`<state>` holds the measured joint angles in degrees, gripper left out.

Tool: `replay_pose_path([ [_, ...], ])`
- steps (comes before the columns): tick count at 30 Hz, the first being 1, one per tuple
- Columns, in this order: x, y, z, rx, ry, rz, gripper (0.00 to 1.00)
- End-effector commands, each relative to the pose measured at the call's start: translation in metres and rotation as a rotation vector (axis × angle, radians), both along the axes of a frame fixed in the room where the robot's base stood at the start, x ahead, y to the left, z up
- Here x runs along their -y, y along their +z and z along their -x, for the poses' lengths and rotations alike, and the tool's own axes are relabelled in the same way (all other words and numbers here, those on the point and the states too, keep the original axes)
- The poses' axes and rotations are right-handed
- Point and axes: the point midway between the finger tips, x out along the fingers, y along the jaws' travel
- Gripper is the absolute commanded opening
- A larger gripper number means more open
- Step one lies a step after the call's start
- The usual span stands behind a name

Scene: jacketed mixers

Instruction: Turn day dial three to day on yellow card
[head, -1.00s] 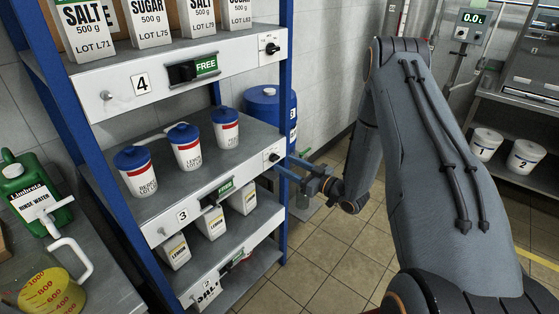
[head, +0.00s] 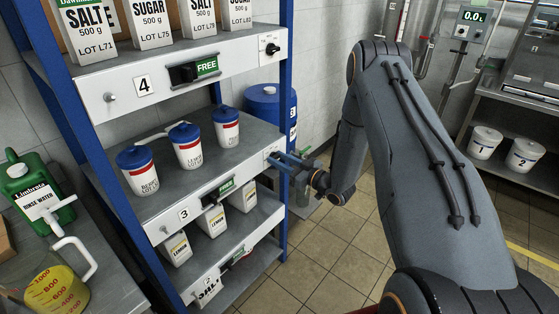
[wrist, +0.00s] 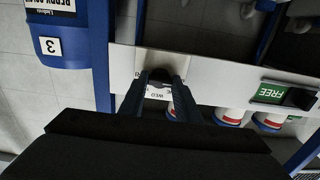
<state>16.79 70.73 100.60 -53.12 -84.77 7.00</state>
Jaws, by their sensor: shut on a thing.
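Day dial three (wrist: 160,75) is a dark knob on a white plate, at the right end of the front rail of shelf 3 (head: 184,214). My gripper (wrist: 161,82) is shut on the knob, one finger on each side, in the wrist view. Lettering that seems to read WED shows on the plate below the knob; the other day marks are hidden or too small to read. In the head view my gripper (head: 277,159) reaches the rail from the right and covers most of the dial. No yellow card is visible in these frames.
A green FREE slider (head: 224,187) sits on the same rail. Blue-lidded tubs (head: 188,146) stand on shelf 3. Another dial (head: 272,48) is on the rail above. A blue drum (head: 262,103) stands behind the blue post. The floor on the right is open.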

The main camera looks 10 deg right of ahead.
Motion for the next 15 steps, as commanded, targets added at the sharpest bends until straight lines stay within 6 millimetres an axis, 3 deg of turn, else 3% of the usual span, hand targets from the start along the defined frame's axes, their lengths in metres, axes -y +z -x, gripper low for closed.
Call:
replay_pose_path([
  [15,0.0004,-0.0007,-0.0006,-0.131,-0.001,-0.180,0.07],
])
